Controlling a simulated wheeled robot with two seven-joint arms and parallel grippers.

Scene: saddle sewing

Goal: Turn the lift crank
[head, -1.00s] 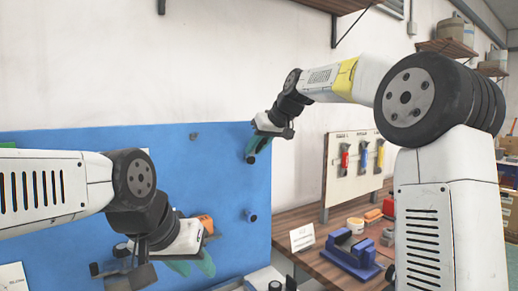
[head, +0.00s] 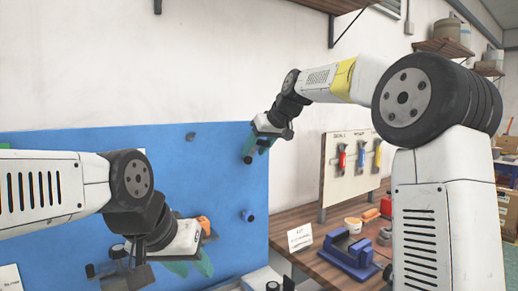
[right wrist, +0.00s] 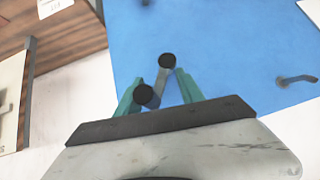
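My right gripper (head: 249,149) is at the upper right of the blue panel (head: 225,180). In the right wrist view its teal fingers (right wrist: 160,88) are apart. A grey crank arm with a black knob (right wrist: 143,95) lies between them, and a second black round end (right wrist: 167,60) is just beyond the tips. Blue shows between the right finger and the crank arm; firm contact cannot be made out. My left gripper (head: 190,268) is low in front of the panel, its teal fingers partly hidden by its own wrist.
A dark peg (head: 248,215) and a small knob (head: 190,137) stick out of the panel. An orange part (head: 204,225) is by my left wrist. The wooden bench (head: 290,221) at right holds a blue fixture (head: 347,252), a sign (head: 300,237) and a tool board (head: 350,170).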

